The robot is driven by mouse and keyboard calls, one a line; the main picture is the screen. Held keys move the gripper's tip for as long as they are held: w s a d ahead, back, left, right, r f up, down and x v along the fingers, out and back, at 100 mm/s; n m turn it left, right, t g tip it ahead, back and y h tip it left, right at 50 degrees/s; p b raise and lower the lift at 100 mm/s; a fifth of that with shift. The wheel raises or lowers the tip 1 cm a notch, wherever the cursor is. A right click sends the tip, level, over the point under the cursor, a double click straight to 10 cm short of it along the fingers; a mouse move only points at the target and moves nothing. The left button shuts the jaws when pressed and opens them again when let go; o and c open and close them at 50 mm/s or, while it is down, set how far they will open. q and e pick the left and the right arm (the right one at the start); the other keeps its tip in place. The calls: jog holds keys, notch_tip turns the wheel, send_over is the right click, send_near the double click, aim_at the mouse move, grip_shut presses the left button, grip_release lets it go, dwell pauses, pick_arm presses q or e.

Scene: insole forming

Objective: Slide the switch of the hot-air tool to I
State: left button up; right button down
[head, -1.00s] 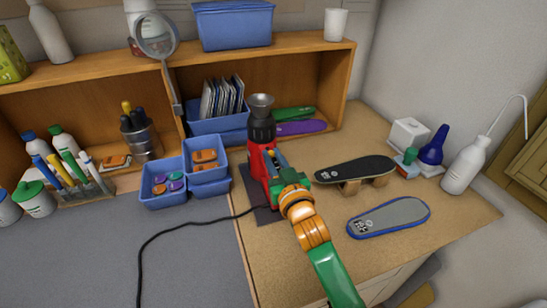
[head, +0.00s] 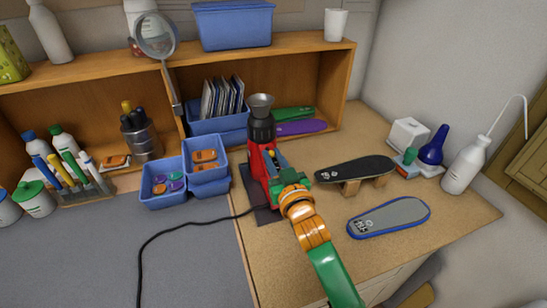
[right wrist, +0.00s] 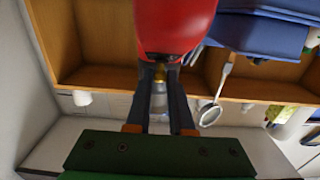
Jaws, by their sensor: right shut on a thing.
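The hot-air tool (head: 258,163) stands upright on a dark mat, with a red body, a black collar and a flared grey nozzle on top. Its red body also fills the top of the right wrist view (right wrist: 176,22). My right gripper (head: 274,158) reaches it from the front right. In the right wrist view its two dark fingers (right wrist: 160,75) meet the lower edge of the red body. They are shut on a small yellowish piece there, which looks like the switch (right wrist: 159,74). The fingers partly hide it, and I cannot read any I mark. My left gripper is out of view.
A black cord (head: 175,228) runs from the tool over the grey worktop. Blue bins (head: 163,197) stand left of the tool. A black insole on a wooden stand (head: 352,170) and a grey, blue-edged insole (head: 388,217) lie to the right. The shelf (head: 330,95) is behind.

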dwell(0.3)
jog(key=shift+s+d+f, duration=0.15)
jog(key=shift+s+f, duration=0.25)
jog(key=shift+s, duration=0.1)
jog(key=shift+s+d, duration=0.1)
jog(key=shift+s, duration=0.15)
jog(key=c, duration=0.8)
grip_release()
jog(key=shift+w, duration=0.25)
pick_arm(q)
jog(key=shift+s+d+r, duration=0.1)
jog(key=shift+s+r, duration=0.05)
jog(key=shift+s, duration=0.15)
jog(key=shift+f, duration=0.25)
pick_arm(e)
jog(key=v, duration=0.7)
jog(key=shift+s, duration=0.1)
